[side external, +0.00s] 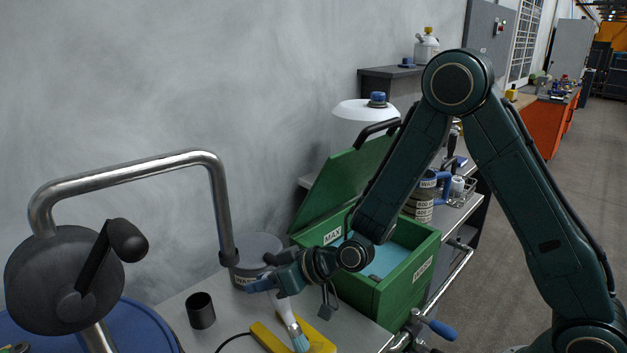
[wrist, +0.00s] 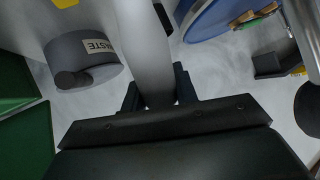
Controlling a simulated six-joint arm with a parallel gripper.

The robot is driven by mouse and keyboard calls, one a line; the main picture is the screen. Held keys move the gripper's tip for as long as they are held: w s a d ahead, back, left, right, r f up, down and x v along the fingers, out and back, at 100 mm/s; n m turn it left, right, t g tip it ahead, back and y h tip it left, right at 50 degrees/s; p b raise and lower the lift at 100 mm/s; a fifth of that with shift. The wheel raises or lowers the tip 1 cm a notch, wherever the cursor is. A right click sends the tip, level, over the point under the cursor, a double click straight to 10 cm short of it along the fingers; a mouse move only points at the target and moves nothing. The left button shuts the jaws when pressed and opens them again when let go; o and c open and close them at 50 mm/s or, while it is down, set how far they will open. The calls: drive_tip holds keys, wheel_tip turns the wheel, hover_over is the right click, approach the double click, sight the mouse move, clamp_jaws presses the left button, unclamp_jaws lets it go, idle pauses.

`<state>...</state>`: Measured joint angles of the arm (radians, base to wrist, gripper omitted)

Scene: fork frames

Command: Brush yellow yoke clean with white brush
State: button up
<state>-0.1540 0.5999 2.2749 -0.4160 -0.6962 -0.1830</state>
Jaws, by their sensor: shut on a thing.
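My gripper (side external: 268,286) is shut on the white brush (side external: 286,312) above the bench. The brush points down and slightly right, with pale blue bristles at its lower end. The bristles overlap the yellow yoke (side external: 268,338), which lies on the bench at the bottom edge of the side view, partly cut off. I cannot tell whether the bristles touch it. In the wrist view the white brush handle (wrist: 146,45) runs up from between the fingers of my gripper (wrist: 158,92). The bristles and the yoke cannot be made out there.
A grey waste tub (side external: 256,252) stands behind my gripper, also in the wrist view (wrist: 90,60). A black cup (side external: 200,311) stands left. An open green box (side external: 408,283) with blue liquid is close on the right. A bent metal pipe (side external: 130,165) arches at left.

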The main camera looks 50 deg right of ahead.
drive_tip(key=shift+s+f, duration=0.15)
drive_tip(key=shift+s, duration=0.85)
drive_tip(key=shift+s+f, duration=0.15)
drive_tip(key=shift+s, duration=0.8)
drive_tip(key=shift+d, duration=0.6)
drive_tip(key=shift+w, duration=1.6)
drive_tip(key=shift+s+d, duration=0.2)
drive_tip(key=shift+s, duration=0.55)
drive_tip(key=shift+s+d, duration=0.2)
drive_tip(key=shift+s, duration=0.55)
drive_tip(key=shift+s+r, duration=0.1)
drive_tip(key=shift+s, duration=0.1)
drive_tip(key=shift+r, duration=3.9)
drive_tip(key=shift+w+r, duration=0.1)
